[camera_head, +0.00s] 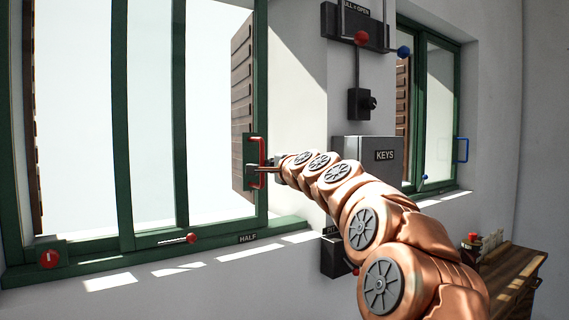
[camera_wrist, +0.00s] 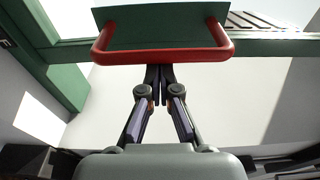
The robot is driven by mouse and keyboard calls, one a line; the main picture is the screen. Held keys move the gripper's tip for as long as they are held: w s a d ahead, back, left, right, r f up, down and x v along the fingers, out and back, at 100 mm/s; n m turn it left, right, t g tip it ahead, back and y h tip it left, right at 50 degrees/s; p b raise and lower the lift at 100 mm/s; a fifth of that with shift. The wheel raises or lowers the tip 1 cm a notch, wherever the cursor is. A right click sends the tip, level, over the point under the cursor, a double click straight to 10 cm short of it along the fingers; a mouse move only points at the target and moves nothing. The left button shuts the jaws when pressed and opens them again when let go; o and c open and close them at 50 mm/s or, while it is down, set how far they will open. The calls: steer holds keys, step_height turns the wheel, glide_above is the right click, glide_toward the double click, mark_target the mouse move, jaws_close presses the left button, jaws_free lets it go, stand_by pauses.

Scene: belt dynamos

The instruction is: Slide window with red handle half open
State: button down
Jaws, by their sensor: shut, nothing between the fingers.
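The red handle (camera_head: 264,150) is a bracket on a green plate on the right stile of the large green-framed window (camera_head: 180,110) in the head view. It also shows as a wide red bar (camera_wrist: 160,57) across the top of the wrist view. My gripper (camera_head: 254,169) is at the handle, with its fingers level with the lower half. In the wrist view my gripper (camera_wrist: 158,72) has its fingers together and empty, the tips at the bar's edge. I cannot tell whether they touch it. A "HALF" label (camera_head: 248,238) is on the sill.
A red knob (camera_head: 191,238) in a slot and a red dial (camera_head: 49,258) are along the window's bottom. A grey KEYS box (camera_head: 365,150) and a lever panel (camera_head: 345,28) are on the wall. A second window has a blue handle (camera_head: 462,150). A wooden cabinet (camera_head: 510,275) stands at right.

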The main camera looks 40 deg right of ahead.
steer(key=shift+w+a, duration=0.1)
steer(key=shift+a, duration=0.7)
